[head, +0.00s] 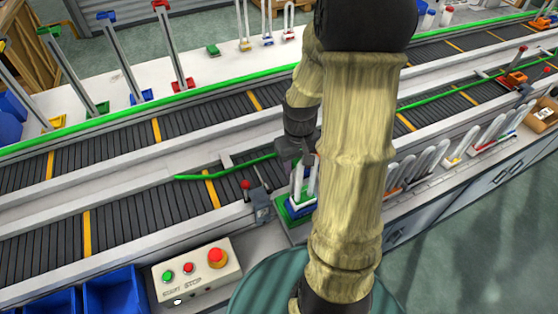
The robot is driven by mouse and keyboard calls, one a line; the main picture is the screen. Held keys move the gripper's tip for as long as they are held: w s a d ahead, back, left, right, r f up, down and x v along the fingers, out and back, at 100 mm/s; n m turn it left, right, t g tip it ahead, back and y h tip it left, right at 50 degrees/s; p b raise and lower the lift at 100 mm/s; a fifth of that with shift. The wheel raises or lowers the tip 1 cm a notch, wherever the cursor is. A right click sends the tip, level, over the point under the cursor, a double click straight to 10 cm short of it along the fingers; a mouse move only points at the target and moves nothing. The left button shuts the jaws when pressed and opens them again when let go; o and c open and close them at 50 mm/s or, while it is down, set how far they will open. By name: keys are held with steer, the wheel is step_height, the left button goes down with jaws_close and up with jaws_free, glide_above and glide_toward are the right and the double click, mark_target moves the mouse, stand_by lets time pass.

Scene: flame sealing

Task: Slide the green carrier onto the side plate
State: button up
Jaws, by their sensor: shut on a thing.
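My gripper (296,152) is dark and points down just left of my pale arm. It is shut at the upper end of a white upright tube piece (297,180); the exact contact is partly hidden. The tube piece stands over a blue-and-white base (302,207), with green parts beside it. Below is a flat green plate (287,219) at the front edge of the conveyor; my arm hides its right side. I cannot tell which green part is the task's carrier or which surface is the side plate.
A small red-topped lever (246,186) and grey box (261,204) stand just left of the green plate. A green guide rail (225,170) crosses the conveyor. Several white tubes (430,160) stand right of my arm. A button box (197,270) is at the front left.

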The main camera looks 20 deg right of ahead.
steer(key=shift+s, duration=1.55)
steer(key=o, duration=1)
step_height(320, 180, up, 12)
steer(key=p, duration=1.1)
steer(key=a+t+b, duration=0.1)
steer(key=a, duration=0.2)
steer(key=s+a+r+b, duration=0.1)
steer(key=a, duration=0.3)
steer(key=s+a+r+t+b, duration=0.1)
steer(key=a, duration=0.3)
steer(key=shift+a+r+t, duration=0.15)
steer(key=shift+r+t, duration=0.05)
steer(key=shift+t, duration=0.1)
